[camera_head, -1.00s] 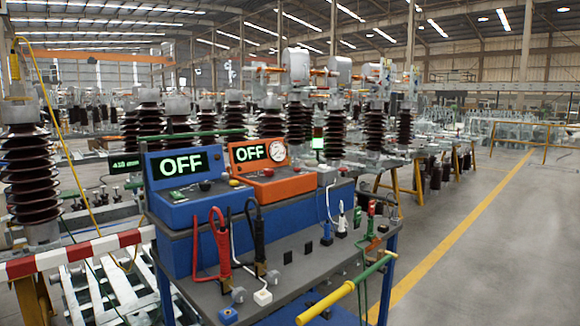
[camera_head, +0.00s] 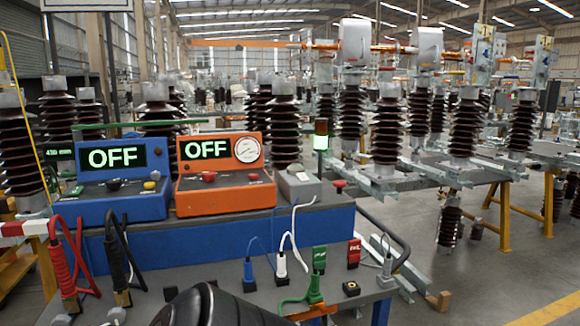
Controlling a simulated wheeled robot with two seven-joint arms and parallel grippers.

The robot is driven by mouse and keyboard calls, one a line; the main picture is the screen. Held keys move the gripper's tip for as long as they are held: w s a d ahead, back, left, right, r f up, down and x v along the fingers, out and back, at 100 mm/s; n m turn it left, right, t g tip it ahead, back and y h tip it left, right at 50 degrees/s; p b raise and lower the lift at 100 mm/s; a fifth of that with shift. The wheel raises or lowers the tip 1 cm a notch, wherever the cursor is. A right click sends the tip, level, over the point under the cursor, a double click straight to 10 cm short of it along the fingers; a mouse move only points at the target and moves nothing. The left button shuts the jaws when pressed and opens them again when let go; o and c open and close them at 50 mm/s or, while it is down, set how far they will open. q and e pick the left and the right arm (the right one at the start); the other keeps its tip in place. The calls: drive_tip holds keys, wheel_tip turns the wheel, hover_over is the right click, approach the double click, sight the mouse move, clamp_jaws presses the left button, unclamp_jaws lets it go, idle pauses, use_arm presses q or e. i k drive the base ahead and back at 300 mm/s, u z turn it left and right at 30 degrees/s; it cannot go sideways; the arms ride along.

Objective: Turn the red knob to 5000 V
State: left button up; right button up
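An orange instrument box (camera_head: 226,199) stands on the blue cart shelf, its display reading OFF, with a round dial gauge (camera_head: 247,149) at its upper right. A red knob (camera_head: 209,177) sits on its sloped front, left of centre. A smaller red control (camera_head: 252,177) is at the right of the same panel. A dark rounded shape at the bottom edge may be part of my arm; I cannot tell which part. No 5000 V reading shows.
A blue instrument box (camera_head: 122,207), also reading OFF, stands just left. A small grey box (camera_head: 297,187) is to the right. Red and black leads (camera_head: 63,265), plugs and a green clamp (camera_head: 314,290) stand on the lower shelf in front. Insulators fill the background; open floor lies right.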

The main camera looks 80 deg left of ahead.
sight(208, 176)
drive_tip(key=i, duration=1.2)
drive_tip(key=u, duration=3.05)
